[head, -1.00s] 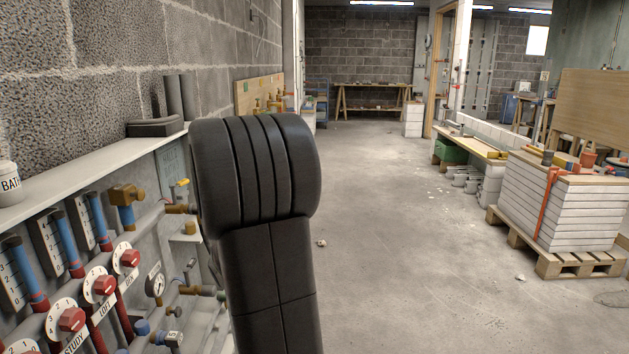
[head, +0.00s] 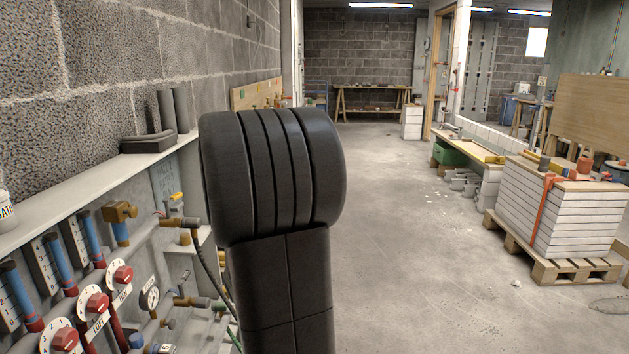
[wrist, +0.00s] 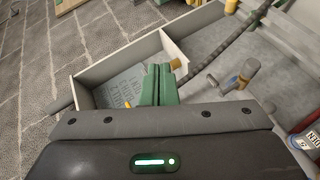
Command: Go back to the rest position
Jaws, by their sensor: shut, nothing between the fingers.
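My gripper (wrist: 159,84) shows in the wrist view as two green fingers side by side, shut with nothing between them. In the head view my black arm stands in the middle of the picture and hides part of the wall and floor; the gripper itself is hidden there.
A pallet (head: 546,268) with strapped white slabs stands right. The floor (head: 420,240) between is clear.

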